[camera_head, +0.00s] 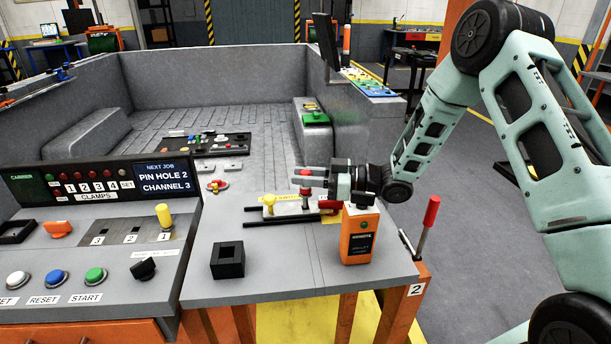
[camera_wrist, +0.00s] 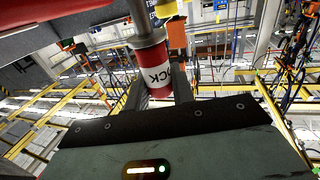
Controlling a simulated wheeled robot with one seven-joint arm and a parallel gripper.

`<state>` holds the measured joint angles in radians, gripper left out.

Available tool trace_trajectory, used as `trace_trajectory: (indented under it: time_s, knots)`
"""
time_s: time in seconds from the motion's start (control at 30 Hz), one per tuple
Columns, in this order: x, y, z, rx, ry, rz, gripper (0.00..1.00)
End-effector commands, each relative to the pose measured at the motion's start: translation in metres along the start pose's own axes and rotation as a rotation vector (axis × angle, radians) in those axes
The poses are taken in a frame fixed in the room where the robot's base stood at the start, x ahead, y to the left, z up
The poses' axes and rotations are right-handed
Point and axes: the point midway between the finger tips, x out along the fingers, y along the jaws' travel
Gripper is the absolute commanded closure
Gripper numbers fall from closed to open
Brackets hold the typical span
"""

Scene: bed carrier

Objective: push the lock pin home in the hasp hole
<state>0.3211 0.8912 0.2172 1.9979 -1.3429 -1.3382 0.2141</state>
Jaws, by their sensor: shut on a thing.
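The lock pin (camera_head: 305,193) has a red head and a pale metal shaft pointing down, upright over the hasp area at the right of the worktop. My gripper (camera_head: 301,177) reaches in from the right and is shut on the red head.
An orange handheld box (camera_head: 360,236) stands just in front of my gripper. A black square socket block (camera_head: 228,260) is at the front left. A red-handled lever (camera_head: 429,218) rises at the right edge. A control panel sign (camera_head: 163,178) reads "PIN HOLE 2, CHANNEL 3".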

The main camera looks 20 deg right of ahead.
Motion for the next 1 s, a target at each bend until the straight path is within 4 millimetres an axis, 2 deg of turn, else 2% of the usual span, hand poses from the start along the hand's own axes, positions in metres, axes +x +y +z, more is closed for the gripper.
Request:
trace_trajectory:
  time_s: [0.53,1.0]
  knots:
    - [0.000,0.000,0.014,0.000,0.001,0.000,1.00]
    - [0.000,0.000,0.001,0.000,0.000,0.000,1.00]
